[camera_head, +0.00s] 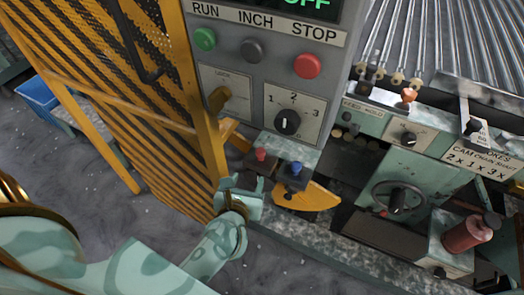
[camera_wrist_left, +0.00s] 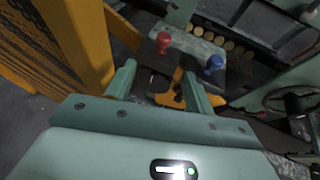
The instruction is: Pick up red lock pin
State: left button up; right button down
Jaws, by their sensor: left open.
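The red lock pin (camera_head: 261,154) has a round red knob and stands on a small block at the machine's front, below the selector dial. In the left wrist view the red pin (camera_wrist_left: 164,40) shows beyond the fingertips, roughly in line with the space between them. A similar blue pin (camera_head: 296,168) stands to its right; it also shows in the left wrist view (camera_wrist_left: 215,64). My left gripper (camera_head: 244,184) is open and empty, just in front of the red pin and apart from it. In the left wrist view the gripper (camera_wrist_left: 160,70) has both fingers spread. My right gripper is out of view.
A yellow mesh guard (camera_head: 130,100) stands close on the left. The grey control panel (camera_head: 318,75) rises behind the pins. A yellow curved plate (camera_head: 310,199) lies below the blue pin. A handwheel (camera_head: 398,200) and a red bottle (camera_head: 466,235) are to the right.

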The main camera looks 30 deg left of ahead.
aim_at(259, 155)
pick_arm(q)
jog(key=b+x, duration=0.3)
jog(key=x, duration=0.7)
jog(key=shift+w+f, duration=0.1)
jog(key=shift+f, duration=0.1)
jog(key=x, duration=0.1)
jog(key=b+x, duration=0.1)
jog(key=x, duration=0.1)
jog(key=b+x, duration=0.1)
jog(key=x, duration=0.1)
jog(key=shift+w+d, duration=0.2)
jog(key=shift+d, duration=0.15)
jog(key=shift+w+a, duration=0.1)
jog(key=shift+w, duration=0.15)
jog(key=shift+r, duration=0.15)
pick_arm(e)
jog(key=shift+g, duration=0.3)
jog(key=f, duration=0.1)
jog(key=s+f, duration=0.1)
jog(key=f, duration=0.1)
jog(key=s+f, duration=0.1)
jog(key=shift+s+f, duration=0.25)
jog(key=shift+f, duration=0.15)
pick_arm(q)
jog(key=c, duration=1.1)
